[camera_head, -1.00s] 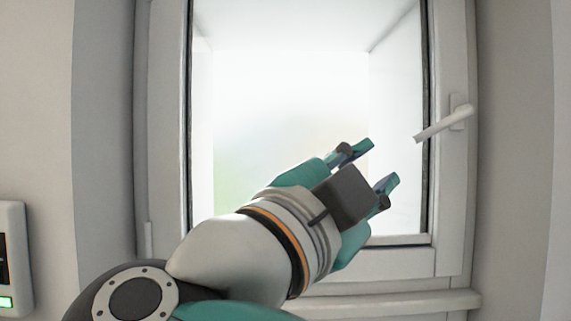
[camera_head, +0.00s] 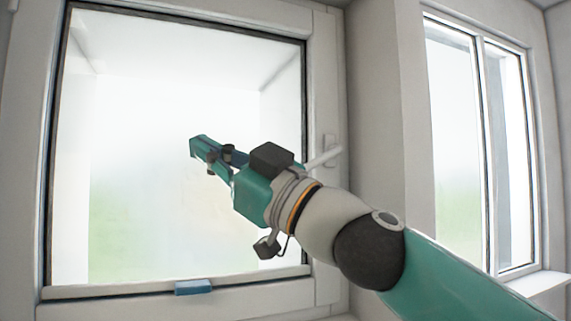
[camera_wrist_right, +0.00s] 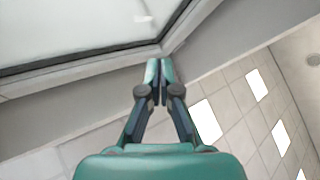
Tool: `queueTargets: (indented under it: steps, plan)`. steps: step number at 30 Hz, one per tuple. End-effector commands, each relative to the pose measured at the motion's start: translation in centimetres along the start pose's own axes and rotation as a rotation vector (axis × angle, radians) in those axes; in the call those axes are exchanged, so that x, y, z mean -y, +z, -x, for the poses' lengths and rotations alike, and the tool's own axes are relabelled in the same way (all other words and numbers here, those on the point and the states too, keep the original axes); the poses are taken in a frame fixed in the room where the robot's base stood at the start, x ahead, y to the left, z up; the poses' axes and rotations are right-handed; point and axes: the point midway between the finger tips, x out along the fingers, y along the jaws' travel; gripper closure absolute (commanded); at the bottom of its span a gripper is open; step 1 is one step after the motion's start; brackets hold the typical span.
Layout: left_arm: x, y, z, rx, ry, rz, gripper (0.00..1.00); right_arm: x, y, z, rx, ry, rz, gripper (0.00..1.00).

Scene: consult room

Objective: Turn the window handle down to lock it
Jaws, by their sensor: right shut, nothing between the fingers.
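The window handle (camera_head: 324,157) is white and sits on the right side of the window frame (camera_head: 326,70). Its lever slants left and slightly down from its mount. My right gripper (camera_head: 194,147) is shut and empty, pointing left in front of the glass, left of the handle and apart from it. The wrist of that arm passes just below and left of the lever. In the right wrist view the closed fingertips (camera_wrist_right: 160,68) point toward a corner of the window frame (camera_wrist_right: 190,40), and no handle shows there. My left gripper is out of view.
A small blue block-like piece (camera_head: 194,287) shows at the window's lower edge; I cannot tell what it is. A second window (camera_head: 480,140) is on the right wall. The right wrist view shows a tiled ceiling (camera_wrist_right: 235,120) with bright panels.

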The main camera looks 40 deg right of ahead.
Motion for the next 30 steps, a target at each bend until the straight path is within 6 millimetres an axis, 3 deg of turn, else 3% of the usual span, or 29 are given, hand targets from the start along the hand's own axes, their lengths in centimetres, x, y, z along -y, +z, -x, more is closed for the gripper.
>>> queueTargets:
  steps: [1,6,9,12,20,30]
  plan:
    - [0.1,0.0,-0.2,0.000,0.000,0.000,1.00,-3.3,0.7,2.6,0.026,0.039,0.050,1.00]
    - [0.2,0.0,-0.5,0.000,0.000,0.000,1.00,-11.5,1.6,9.0,0.125,0.223,0.157,1.00]
    - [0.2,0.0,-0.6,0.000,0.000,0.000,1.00,-13.9,1.9,11.3,0.171,0.294,0.200,1.00]
    - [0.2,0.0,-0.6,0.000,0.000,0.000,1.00,-15.1,2.4,12.3,0.200,0.327,0.220,1.00]
    - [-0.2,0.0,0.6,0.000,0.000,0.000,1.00,-16.2,2.9,10.4,0.212,0.332,0.222,1.00]
    - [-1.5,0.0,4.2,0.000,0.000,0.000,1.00,-18.6,3.9,3.9,0.212,0.332,0.221,1.00]
